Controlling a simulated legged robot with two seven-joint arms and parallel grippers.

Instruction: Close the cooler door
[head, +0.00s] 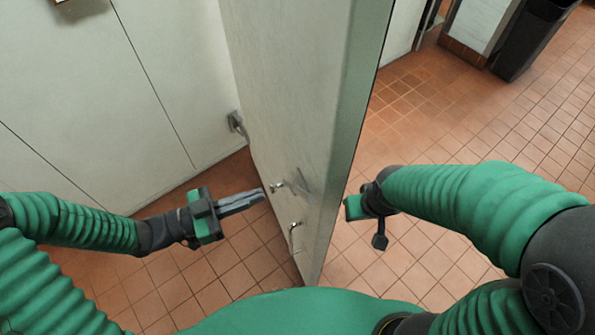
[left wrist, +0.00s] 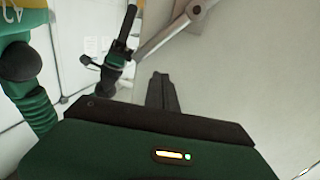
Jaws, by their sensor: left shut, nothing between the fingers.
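The cooler door (head: 295,85) is a tall pale grey panel standing open in the middle of the head view, its long edge turned towards me. Metal hardware (head: 294,235) is fixed low on its left face. My left gripper (head: 262,194) is on the left side of the door, fingers together and empty, tips pointing right, close to that face. I cannot tell if they touch it. Its dark fingers also show in the left wrist view (left wrist: 161,92), in front of a pale surface. My right gripper (head: 368,206) is on the right side of the door, its fingers not clearly visible.
A pale panelled wall (head: 100,95) stands at the left, with a metal fitting (head: 236,122) near the door's far lower corner. Red tiled floor (head: 450,110) is open to the right. A black bin (head: 535,40) stands at the far right.

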